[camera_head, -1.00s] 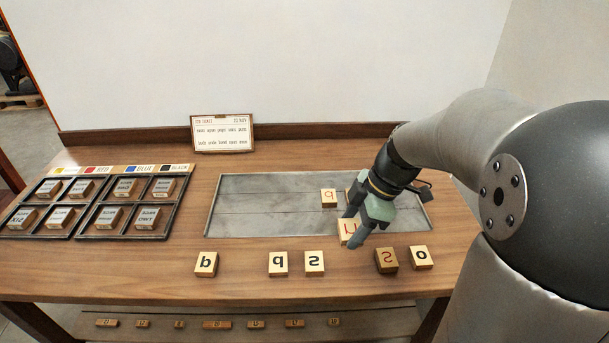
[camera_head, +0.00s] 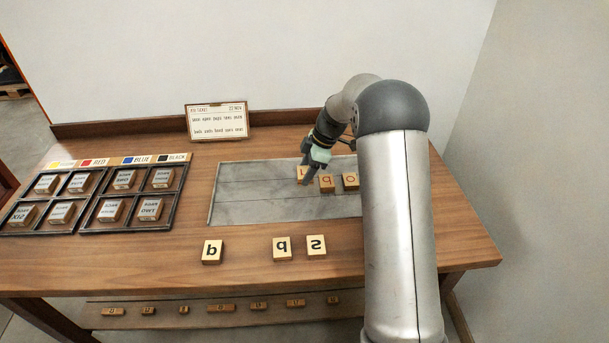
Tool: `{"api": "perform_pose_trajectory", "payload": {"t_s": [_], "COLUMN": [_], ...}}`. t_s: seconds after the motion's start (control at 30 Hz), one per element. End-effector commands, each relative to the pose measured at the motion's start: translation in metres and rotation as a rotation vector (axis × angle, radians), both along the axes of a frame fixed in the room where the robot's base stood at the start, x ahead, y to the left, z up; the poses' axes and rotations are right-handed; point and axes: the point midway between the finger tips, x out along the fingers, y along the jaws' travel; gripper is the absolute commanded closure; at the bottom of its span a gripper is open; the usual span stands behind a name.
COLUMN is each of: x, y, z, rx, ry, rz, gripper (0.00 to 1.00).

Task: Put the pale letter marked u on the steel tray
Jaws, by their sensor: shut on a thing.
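The steel tray (camera_head: 250,203) is a flat grey plate in the middle of the table. My gripper (camera_head: 305,177) is over its back middle part, shut on a pale block (camera_head: 301,173), the letter u. The fingers cover part of its face, and only part of a mark shows. The held block is at the left end of a short row, close beside a pale block like a b (camera_head: 327,185) and a pale block marked o (camera_head: 350,182). I cannot tell whether it touches the tray or its neighbour.
Pale blocks stand along the table front: one at left (camera_head: 212,252), one near the middle (camera_head: 282,248), and an s-like one (camera_head: 316,245). A divided dark case (camera_head: 82,227) with several blocks is at left. A card (camera_head: 217,122) stands behind. My arm hides the table's right part.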

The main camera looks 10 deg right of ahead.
Motion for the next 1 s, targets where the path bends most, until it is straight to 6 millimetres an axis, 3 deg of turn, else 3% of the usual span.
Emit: {"api": "perform_pose_trajectory", "payload": {"t_s": [0.1, 0.37, 0.57, 0.97, 1.0], "x": [0.013, 0.025, 0.024, 0.024, 0.024], "y": [0.001, 0.003, 0.002, 0.002, 0.002], "z": [-0.014, -0.03, -0.058, -0.064, -0.063], "rx": [0.0, 0.0, -0.001, 0.0, 0.0], "ry": [0.0, 0.0, 0.001, -0.001, -0.001], "rz": [0.0, 0.0, -0.001, 0.0, 0.0], "gripper": [0.68, 0.68, 0.68, 0.68, 0.41]}}
